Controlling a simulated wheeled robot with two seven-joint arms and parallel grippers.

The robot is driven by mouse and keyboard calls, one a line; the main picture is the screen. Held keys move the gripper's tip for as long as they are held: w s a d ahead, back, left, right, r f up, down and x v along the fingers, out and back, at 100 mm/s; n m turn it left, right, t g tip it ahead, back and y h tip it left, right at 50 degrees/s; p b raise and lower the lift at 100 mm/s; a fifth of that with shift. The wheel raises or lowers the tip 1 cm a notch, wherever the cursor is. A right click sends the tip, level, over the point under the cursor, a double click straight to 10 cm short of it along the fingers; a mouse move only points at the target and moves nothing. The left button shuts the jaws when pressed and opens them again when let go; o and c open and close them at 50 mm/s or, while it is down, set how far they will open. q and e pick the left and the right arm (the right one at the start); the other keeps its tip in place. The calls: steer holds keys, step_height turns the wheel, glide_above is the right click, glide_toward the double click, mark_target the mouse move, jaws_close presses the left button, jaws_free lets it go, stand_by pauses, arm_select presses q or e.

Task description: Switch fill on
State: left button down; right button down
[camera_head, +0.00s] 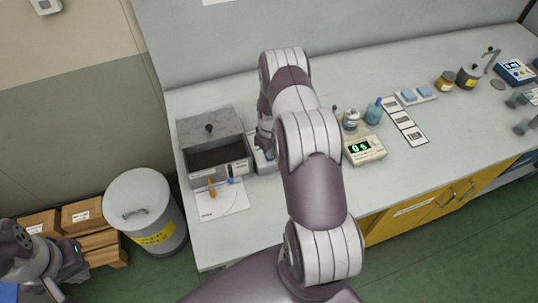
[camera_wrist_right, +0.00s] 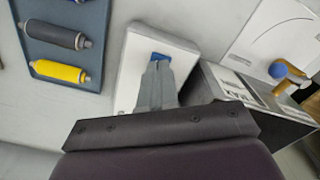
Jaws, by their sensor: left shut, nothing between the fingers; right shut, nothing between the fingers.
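A small white box (camera_head: 262,161) stands on the bench just right of the dark grey open bin, partly hidden by my right arm. In the right wrist view the white box (camera_wrist_right: 128,72) carries a blue switch part (camera_wrist_right: 160,57) on its top. My right gripper (camera_wrist_right: 157,66) is shut and empty, its fingertips at the near edge of the blue part; I cannot tell whether they touch. The tips cover some of the blue part, so its position is unclear. No fill label is readable. My left gripper (camera_head: 76,271) is shut and empty, low at the left, away from the bench.
The grey bin (camera_head: 219,172) is close beside the white box, with a paper sheet (camera_head: 222,203) in front. A scale (camera_head: 364,150) with a green display and a blue bottle (camera_head: 374,110) stand right of my arm. A lidded drum (camera_head: 146,215) stands left of the bench.

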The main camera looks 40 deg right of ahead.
steer(key=shift+f+b, duration=0.8)
steer(key=shift+f, duration=0.1)
steer(key=shift+r, duration=0.1)
steer(key=shift+r+p, duration=0.45)
step_height(320, 180, up, 6)
steer(key=p, duration=0.4)
stand_by(0.4)
